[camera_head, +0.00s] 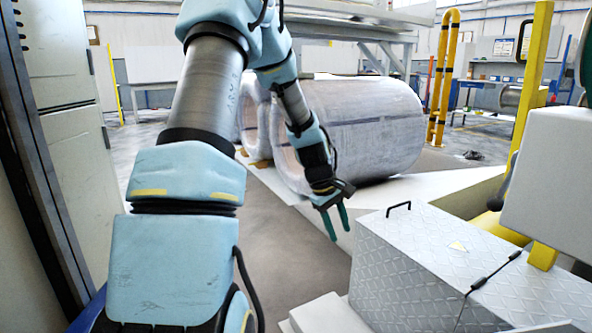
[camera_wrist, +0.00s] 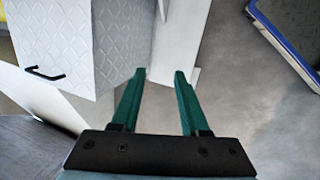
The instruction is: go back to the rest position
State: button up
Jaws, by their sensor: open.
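My gripper (camera_head: 337,222) hangs from my arm in the middle of the head view, its green fingers pointing down. It also shows in the wrist view (camera_wrist: 161,74), with the two fingers apart and nothing between them. In the head view the gripper is in front of the large wrapped coil (camera_head: 365,130) and left of the grey tread-plate box (camera_head: 420,245). It appears apart from both. My arm covers part of the view to the left of the coil.
The tread-plate box has a black handle (camera_head: 399,207) on top. A white machine (camera_head: 548,185) and a yellow post (camera_head: 531,75) stand at the right. A tall grey cabinet (camera_head: 75,120) stands at the left. Bare floor (camera_head: 300,250) lies below my gripper.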

jog(key=s+a+r+m+t+y, duration=0.1)
jog(key=s+a+r+m+y, duration=0.2)
jog(key=s+a, duration=0.55)
jog(key=s+a+r+m+y, duration=0.1)
jog(key=s+a+r+m, duration=0.3)
jog(key=s+a, duration=0.4)
notch_tip(320, 180, up, 28)
jog(key=a+p, duration=0.1)
jog(key=p, duration=2.7)
jog(key=shift+w+a+m+p, duration=0.15)
jog(key=shift+w+m+p, duration=0.1)
jog(key=shift+m+p, duration=0.1)
jog(key=shift+r, duration=0.1)
